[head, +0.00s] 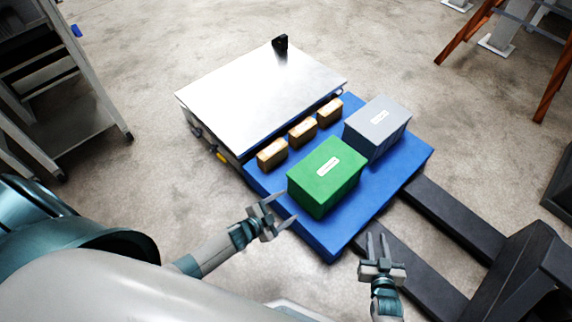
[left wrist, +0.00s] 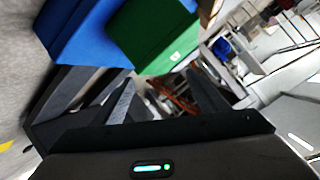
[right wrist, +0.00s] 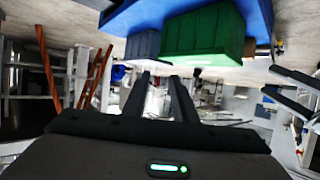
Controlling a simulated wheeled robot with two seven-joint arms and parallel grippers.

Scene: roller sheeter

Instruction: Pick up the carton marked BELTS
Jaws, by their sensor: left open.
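Three small brown cartons stand in a row on a blue platform (head: 325,238): a near one (head: 272,155), a middle one (head: 302,133) and a far one (head: 330,112). A larger green box (head: 318,188) and a grey box (head: 384,118) beside them carry white labels. All lettering is too small to read, so I cannot tell which is marked BELTS. My left gripper (head: 288,207) is open and empty, close to the green box's near-left side. My right gripper (head: 377,238) is open and empty, off the platform's near right edge. The green box also shows in the left wrist view (left wrist: 150,35).
A metal-topped machine (head: 262,85) with a small black part (head: 280,43) stands behind the cartons. Dark forks (head: 455,220) lie at the platform's right. A grey shelf rack (head: 75,100) stands at left.

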